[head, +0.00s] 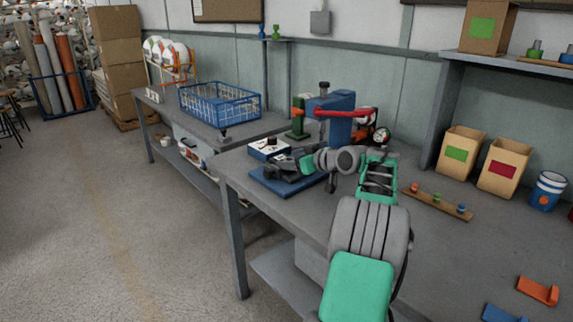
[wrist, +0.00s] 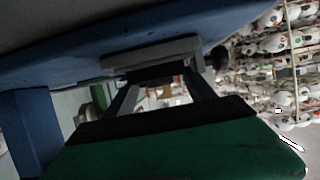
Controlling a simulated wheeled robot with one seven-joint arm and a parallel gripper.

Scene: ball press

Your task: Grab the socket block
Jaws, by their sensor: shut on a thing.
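My gripper (head: 284,170) reaches in low over the blue base plate (head: 290,188) of the press, in front of its blue frame (head: 338,125). In the wrist view my gripper (wrist: 164,80) has its two dark fingers converging on a grey block (wrist: 160,54), which I take to be the socket block. The fingers are shut on it, and it lies against or very close to the blue plate (wrist: 75,55). In the head view the block is hidden or cannot be told apart from the dark fingers.
A small box with a white top (head: 268,147) stands close behind my gripper. The press has a red lever (head: 345,113). A wooden strip with coloured pegs (head: 437,203) lies right of my arm. A blue wire basket (head: 220,103) stands on the farther table.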

